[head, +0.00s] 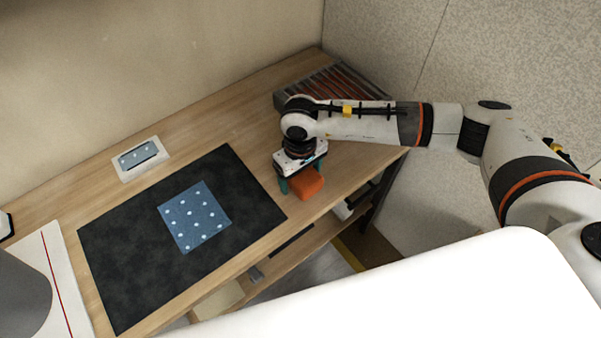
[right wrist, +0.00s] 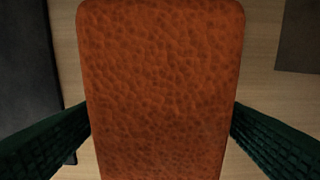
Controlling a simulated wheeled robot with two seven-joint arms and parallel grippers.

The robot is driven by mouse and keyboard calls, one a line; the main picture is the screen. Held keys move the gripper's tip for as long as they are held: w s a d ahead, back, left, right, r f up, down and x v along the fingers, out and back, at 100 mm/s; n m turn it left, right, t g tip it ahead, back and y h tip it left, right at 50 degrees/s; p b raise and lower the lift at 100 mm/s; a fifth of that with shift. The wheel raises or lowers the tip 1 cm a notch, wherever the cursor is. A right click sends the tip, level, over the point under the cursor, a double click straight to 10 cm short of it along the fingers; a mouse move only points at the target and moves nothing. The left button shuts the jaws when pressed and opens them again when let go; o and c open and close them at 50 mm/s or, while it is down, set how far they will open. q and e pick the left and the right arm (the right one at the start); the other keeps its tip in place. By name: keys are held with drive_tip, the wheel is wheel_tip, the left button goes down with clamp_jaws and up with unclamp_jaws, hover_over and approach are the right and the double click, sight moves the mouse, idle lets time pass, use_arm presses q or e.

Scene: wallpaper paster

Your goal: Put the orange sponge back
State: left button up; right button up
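The orange sponge (head: 307,185) is at the right part of the wooden table, near its front edge. My right gripper (head: 302,175) points down over it, with one dark green finger on each side. In the right wrist view the sponge (right wrist: 160,90) fills the middle, and both fingers (right wrist: 160,118) meet its side edges, so the gripper looks shut on it. I cannot tell whether the sponge rests on the table or is slightly raised. My left gripper does not show.
A dark mat (head: 120,270) with a blue dotted sheet (head: 194,217) lies left of the sponge. A small white tray (head: 141,158) stands behind the mat. A slatted grey and red rack (head: 335,88) is at the back right. Bare wood (head: 225,125) lies between tray and rack.

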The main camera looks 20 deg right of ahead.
sight(300, 175)
drive_tip(key=shift+r+p, duration=0.3)
drive_tip(key=shift+p, duration=0.3)
drive_tip(key=shift+r+p, duration=0.25)
drive_tip(key=shift+p, duration=0.35)
wheel_tip(300, 175, up, 3)
drive_tip(key=shift+s+a+r+b, duration=0.1)
drive_tip(key=shift+s+a+b, duration=0.05)
drive_tip(key=shift+b, duration=1)
drive_tip(key=r, duration=0.3)
drive_tip(key=r+b, duration=0.1)
drive_tip(key=r, duration=0.2)
drive_tip(key=shift+s+a+r, duration=0.1)
drive_tip(key=shift+s+r, duration=0.1)
drive_tip(key=shift+r, duration=0.9)
drive_tip(key=shift+s, duration=0.1)
